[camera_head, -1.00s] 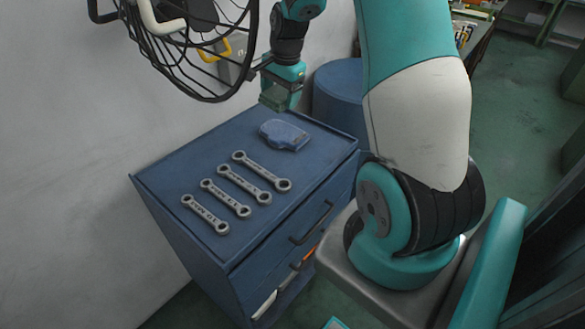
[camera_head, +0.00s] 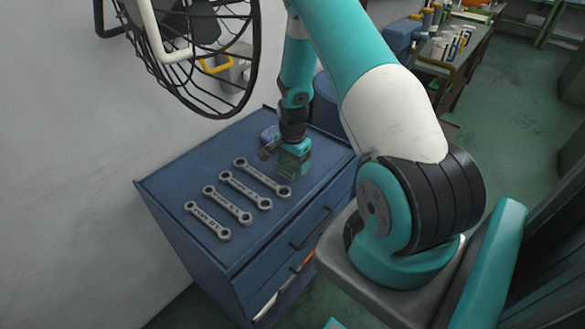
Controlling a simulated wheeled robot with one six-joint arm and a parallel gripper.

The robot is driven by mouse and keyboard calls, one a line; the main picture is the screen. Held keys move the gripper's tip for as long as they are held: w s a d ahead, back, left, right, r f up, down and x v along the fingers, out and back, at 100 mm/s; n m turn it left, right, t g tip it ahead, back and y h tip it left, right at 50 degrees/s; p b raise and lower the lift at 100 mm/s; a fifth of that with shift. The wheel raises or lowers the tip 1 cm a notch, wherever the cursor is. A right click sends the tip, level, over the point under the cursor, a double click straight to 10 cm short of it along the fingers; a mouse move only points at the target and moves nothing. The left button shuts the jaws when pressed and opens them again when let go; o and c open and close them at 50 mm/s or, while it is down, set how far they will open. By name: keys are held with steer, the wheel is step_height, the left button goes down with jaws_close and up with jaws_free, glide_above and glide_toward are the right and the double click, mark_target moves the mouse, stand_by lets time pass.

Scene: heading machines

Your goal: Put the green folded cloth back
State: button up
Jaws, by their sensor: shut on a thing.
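My gripper (camera_head: 292,162) is low over the right rear part of the blue cabinet top (camera_head: 170,182), just behind the wrench nearest the right. It is shut on a small dark green thing, which looks like the green folded cloth (camera_head: 289,168). Its fingers are hard to tell apart from the cloth at this size. I cannot tell whether the cloth touches the cabinet top. A blue lump (camera_head: 268,134), perhaps another cloth, lies behind my gripper and is partly hidden by it.
Several grey ring wrenches (camera_head: 245,190) lie in a row on the cabinet top, close to my gripper. A black wire fan cage (camera_head: 215,70) hangs over the rear left. A blue drum stands behind the cabinet. A workbench (camera_head: 455,60) with bottles is far right.

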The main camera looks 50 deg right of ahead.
mark_target(292, 170)
steer(key=shift+f+p, duration=0.4)
steer(key=shift+f, duration=1.45)
steer(key=shift+f, duration=0.1)
steer(key=o, duration=0.8)
step_height(292, 170, up, 12)
steer(key=b, duration=0.3)
steer(key=shift+b, duration=0.4)
